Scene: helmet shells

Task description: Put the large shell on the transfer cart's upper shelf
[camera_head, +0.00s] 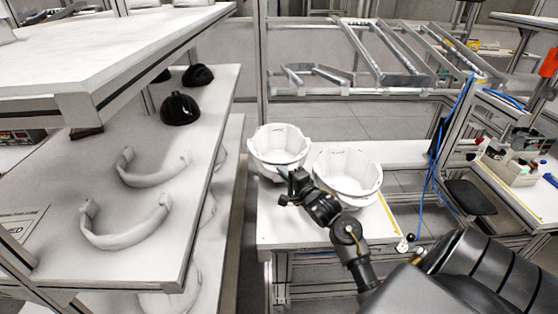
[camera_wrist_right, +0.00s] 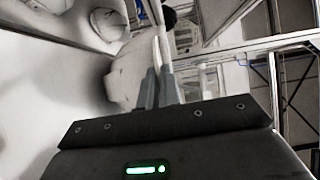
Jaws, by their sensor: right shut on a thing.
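Two white bowl-like shells show in the head view, open side up: a left shell (camera_head: 278,146) and a right shell (camera_head: 347,172). They are close in size, so I cannot clearly tell which is the large one. The right shell rests on a white-topped stand (camera_head: 290,229). My right gripper (camera_head: 291,183) is at the near lower side of the left shell and appears shut on it. In the right wrist view the closed fingers (camera_wrist_right: 159,88) pinch a thin white edge, with a pale body (camera_wrist_right: 128,75) beyond. My left gripper is out of view. I cannot tell which surface is the transfer cart's upper shelf.
A tiered white rack (camera_head: 215,125) stands at left, with curved white bands (camera_head: 125,232) and black helmets (camera_head: 180,108) on it. A metal roller rack (camera_head: 380,55) is behind. Blue hoses (camera_head: 432,165) hang at right, near a workbench (camera_head: 525,200).

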